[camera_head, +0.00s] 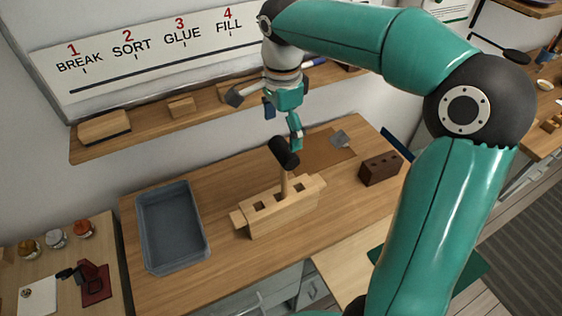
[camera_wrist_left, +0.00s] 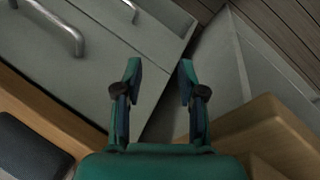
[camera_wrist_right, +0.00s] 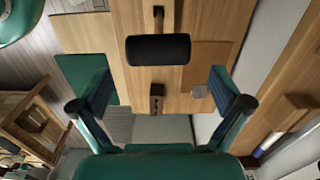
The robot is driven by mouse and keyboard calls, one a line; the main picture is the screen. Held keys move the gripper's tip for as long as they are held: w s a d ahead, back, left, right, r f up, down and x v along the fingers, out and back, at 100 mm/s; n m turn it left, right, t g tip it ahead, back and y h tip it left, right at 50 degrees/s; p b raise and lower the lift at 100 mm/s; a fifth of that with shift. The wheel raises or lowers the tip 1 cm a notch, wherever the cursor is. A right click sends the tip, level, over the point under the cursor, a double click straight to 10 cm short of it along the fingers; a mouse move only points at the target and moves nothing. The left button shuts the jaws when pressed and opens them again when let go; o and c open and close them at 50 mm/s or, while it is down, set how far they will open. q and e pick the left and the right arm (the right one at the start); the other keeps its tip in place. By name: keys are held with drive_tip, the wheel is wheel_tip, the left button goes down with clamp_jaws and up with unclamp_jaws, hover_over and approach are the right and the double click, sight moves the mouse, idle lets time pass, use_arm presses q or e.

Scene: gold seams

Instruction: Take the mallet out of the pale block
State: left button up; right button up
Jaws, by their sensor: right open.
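The mallet (camera_head: 284,152) has a black head and a wooden handle. It stands head up, its handle down in the pale block (camera_head: 285,208), a long wooden block with square holes on the table. My right gripper (camera_head: 283,120) is open and empty, above and slightly behind the mallet head. In the right wrist view, the mallet's black head (camera_wrist_right: 158,49) shows ahead, apart from the open fingers (camera_wrist_right: 162,95). My left gripper (camera_wrist_left: 160,68) is open and empty over drawer fronts; it is outside the head view.
A grey tray (camera_head: 173,228) lies left of the pale block. A dark brown block (camera_head: 380,168) with holes stands to the right. A brown mat (camera_head: 322,152) with a grey piece (camera_head: 340,138) lies behind. A wall shelf (camera_head: 160,130) runs above the table's back.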

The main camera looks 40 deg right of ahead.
sight(283, 146)
wheel_tip(283, 146, down, 4)
drive_tip(key=shift+s+f, duration=0.1)
drive_tip(key=shift+f, duration=0.15)
wheel_tip(283, 146, down, 5)
drive_tip(key=b, duration=0.3)
drive_tip(key=shift+r, duration=0.1)
drive_tip(key=c, duration=1.2)
drive_tip(key=shift+o, duration=0.2)
